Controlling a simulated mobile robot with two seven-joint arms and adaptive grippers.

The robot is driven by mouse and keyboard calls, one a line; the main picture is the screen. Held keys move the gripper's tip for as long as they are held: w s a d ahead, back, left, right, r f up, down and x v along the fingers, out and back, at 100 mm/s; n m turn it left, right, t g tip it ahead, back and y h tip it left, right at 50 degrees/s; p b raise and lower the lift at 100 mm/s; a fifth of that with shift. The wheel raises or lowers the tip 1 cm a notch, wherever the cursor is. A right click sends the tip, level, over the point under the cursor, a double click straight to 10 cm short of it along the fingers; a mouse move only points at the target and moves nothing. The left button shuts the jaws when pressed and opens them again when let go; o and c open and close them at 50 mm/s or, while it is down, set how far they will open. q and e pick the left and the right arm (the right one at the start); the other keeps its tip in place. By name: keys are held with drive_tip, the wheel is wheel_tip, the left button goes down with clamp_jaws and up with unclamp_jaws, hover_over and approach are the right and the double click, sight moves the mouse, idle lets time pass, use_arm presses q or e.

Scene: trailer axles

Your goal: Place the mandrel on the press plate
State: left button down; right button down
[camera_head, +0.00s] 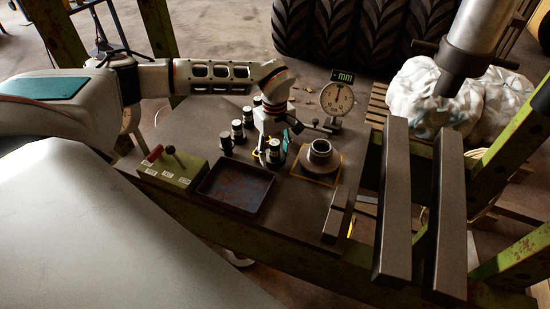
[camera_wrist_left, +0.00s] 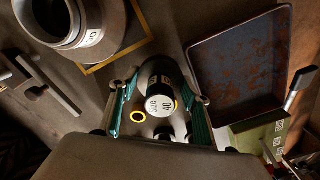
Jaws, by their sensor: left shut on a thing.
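My left gripper (camera_head: 273,158) reaches down to the dark bench and is shut on a mandrel. In the left wrist view this mandrel (camera_wrist_left: 161,90) is a dark cylinder with a pale end marked 40, between the two green-sided fingers of the gripper (camera_wrist_left: 160,108). Whether it touches the bench is hard to tell. Several similar mandrels (camera_head: 237,131) stand in a row just left of the gripper. Two long dark press bars (camera_head: 396,205) lie side by side at the right, below the grey press ram (camera_head: 477,45). My right gripper is not in view.
A flanged metal ring part (camera_head: 320,152) stands in a yellow outlined square, right of the gripper. A dark rusty tray (camera_head: 205,207) and a green lever box (camera_head: 172,172) are at left. A dial gauge (camera_head: 337,99) stands behind. Green press posts flank the right.

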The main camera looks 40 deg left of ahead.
use_arm(q)
wheel_tip(320, 180, down, 2)
drive_tip(key=shift+f, duration=0.1)
drive_tip(key=shift+w, duration=0.1)
drive_tip(key=shift+f, duration=0.15)
drive_tip(key=c, duration=1.3)
unclamp_jaws()
